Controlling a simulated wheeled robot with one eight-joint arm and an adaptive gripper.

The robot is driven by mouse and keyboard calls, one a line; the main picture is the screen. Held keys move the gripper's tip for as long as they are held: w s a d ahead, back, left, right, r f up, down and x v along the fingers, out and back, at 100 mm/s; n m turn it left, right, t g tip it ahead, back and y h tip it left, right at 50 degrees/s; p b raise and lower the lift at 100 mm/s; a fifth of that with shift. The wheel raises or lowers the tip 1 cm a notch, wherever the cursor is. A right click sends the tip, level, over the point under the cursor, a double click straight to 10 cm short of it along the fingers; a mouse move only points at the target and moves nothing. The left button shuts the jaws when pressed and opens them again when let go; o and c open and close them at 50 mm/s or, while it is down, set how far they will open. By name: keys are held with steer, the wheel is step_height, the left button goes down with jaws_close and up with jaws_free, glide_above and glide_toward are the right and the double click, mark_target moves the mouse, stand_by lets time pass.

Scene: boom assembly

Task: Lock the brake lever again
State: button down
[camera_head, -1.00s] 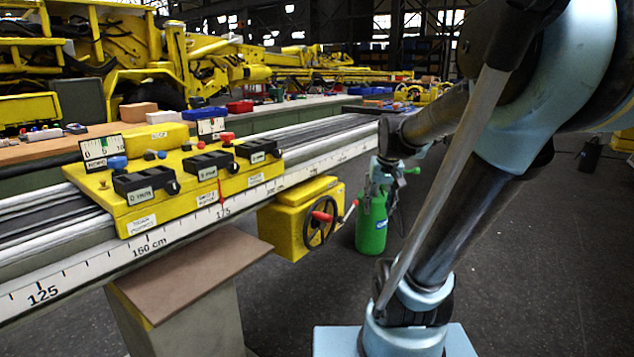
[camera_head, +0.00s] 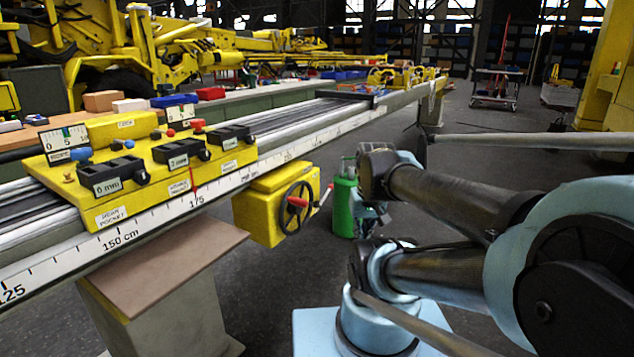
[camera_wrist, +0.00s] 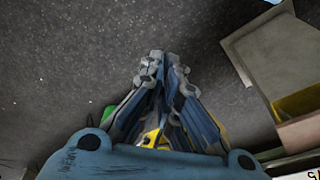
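The yellow brake box (camera_head: 262,212) hangs under the near side of the rail. Its dark handwheel (camera_head: 294,222) has a red knob. A thin lever (camera_head: 325,195) with a red end sticks out at the box's right side; I take it for the brake lever. Its exact lock position is too small to tell. My gripper (camera_wrist: 161,62) points at the floor in the wrist view, its fingertips close together with nothing seen between them. In the head view it hangs to the right of the lever, apart from it, partly hidden by my arm.
A green canister (camera_head: 343,207) stands on the floor close behind my gripper. A post with a brown top plate (camera_head: 165,265) stands under the rail (camera_head: 260,170). The yellow carriage (camera_head: 140,180) with black trays sits on the rail.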

steer(key=w+a+r+m+y, duration=0.25)
steer(key=w+r, duration=0.35)
steer(key=w, duration=0.5)
steer(key=w+m+t+y, duration=0.3)
steer(key=w+m+y, duration=0.25)
steer(key=w, duration=2.85)
steer(key=w+d+f+m+t+y, duration=0.1)
steer(key=w+d+f+m, duration=0.1)
steer(key=w+d+f, duration=0.5)
steer(key=w+f+m+t+y, duration=0.1)
steer(key=w+f+m+t, duration=0.2)
steer(key=w, duration=0.7)
steer(key=w+d+f+m+t+y, duration=0.1)
steer(key=w+d+f, duration=0.15)
steer(key=f, duration=0.35)
steer(key=w+d+f+m, duration=0.2)
steer(key=d+f, duration=0.1)
steer(key=f, duration=0.4)
steer(key=w+d+f+m+t+y, duration=0.1)
steer(key=w+d+f, duration=0.15)
steer(key=f, duration=0.35)
steer(key=w+a+r, duration=0.1)
steer(key=w+a, duration=0.2)
steer(key=a, duration=0.4)
steer(key=shift+w+a, duration=0.3)
